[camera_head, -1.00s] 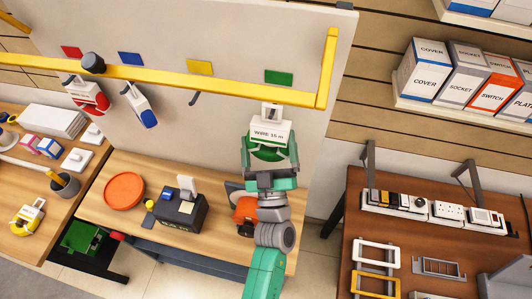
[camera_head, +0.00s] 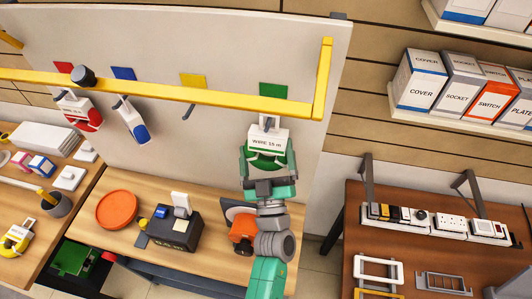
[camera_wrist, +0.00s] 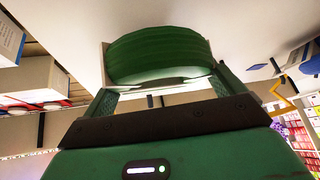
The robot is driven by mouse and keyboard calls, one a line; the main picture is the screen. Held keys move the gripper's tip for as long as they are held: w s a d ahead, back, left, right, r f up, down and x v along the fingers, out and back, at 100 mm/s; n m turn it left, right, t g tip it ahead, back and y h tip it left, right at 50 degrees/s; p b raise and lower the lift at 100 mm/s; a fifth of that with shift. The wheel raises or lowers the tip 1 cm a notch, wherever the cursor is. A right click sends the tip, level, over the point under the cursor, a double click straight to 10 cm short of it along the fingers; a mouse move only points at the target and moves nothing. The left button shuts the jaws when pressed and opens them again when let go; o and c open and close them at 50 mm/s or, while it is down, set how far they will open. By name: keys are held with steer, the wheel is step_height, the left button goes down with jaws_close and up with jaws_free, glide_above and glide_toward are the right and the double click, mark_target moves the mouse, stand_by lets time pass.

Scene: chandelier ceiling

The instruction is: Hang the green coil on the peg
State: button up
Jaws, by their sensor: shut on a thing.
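The green coil (camera_head: 267,160) carries a white card reading "WIRE 15 m" with a holed tab at its top. My gripper (camera_head: 269,168) is shut on the coil and holds it upright in front of the pale board, below the yellow bar. In the wrist view the coil (camera_wrist: 160,55) sits between the two fingers. The green square (camera_head: 273,90) is on the board above the coil. A peg under it is not visible; the bar and card cover that area. A bare dark peg (camera_head: 188,112) shows below the yellow square (camera_head: 193,80).
The yellow bar (camera_head: 220,97) crosses in front of the board, with an upright end (camera_head: 325,75) at right. A red coil (camera_head: 80,110) and a blue coil (camera_head: 133,120) hang at left. Below is a wooden bench with an orange tray (camera_head: 117,210) and dark box (camera_head: 175,230).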

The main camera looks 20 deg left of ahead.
steer(key=o, duration=0.8)
steer(key=shift+o, duration=0.2)
steer(key=shift+s+d+f, duration=0.15)
steer(key=shift+f, duration=0.05)
steer(key=s+d+p, duration=0.1)
steer(key=s+d, duration=0.5)
steer(key=s, duration=0.5)
steer(key=shift+d, duration=0.15)
